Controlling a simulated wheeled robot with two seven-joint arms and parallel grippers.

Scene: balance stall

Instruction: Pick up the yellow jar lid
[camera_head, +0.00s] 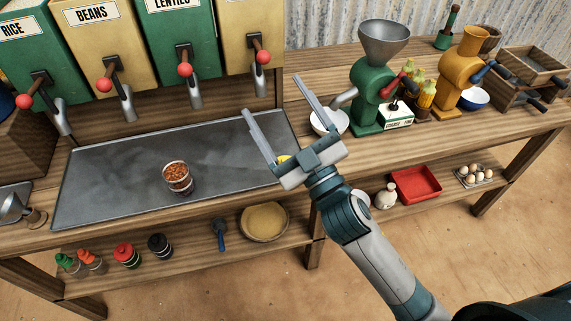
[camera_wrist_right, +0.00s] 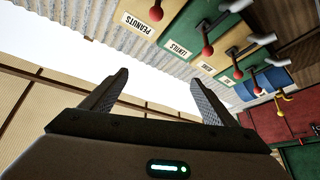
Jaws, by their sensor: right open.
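The yellow jar lid (camera_head: 284,158) shows only as a small yellow patch behind my right gripper. It lies near the right end of the grey metal tray, and most of it is hidden. My right gripper (camera_head: 272,94) is open and empty in the head view, its two fingers pointing up and away above the counter. In the right wrist view the open fingers (camera_wrist_right: 160,92) have nothing between them, and the lid does not show. My left gripper is not in view.
A jar of reddish-brown food (camera_head: 177,178) stands on the metal tray (camera_head: 110,185). Dispensers with red-knobbed levers line the back. A white bowl (camera_head: 336,121) and a green grinder (camera_head: 370,95) stand right of my right gripper. The lower shelf holds a round basket (camera_head: 265,222) and small jars.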

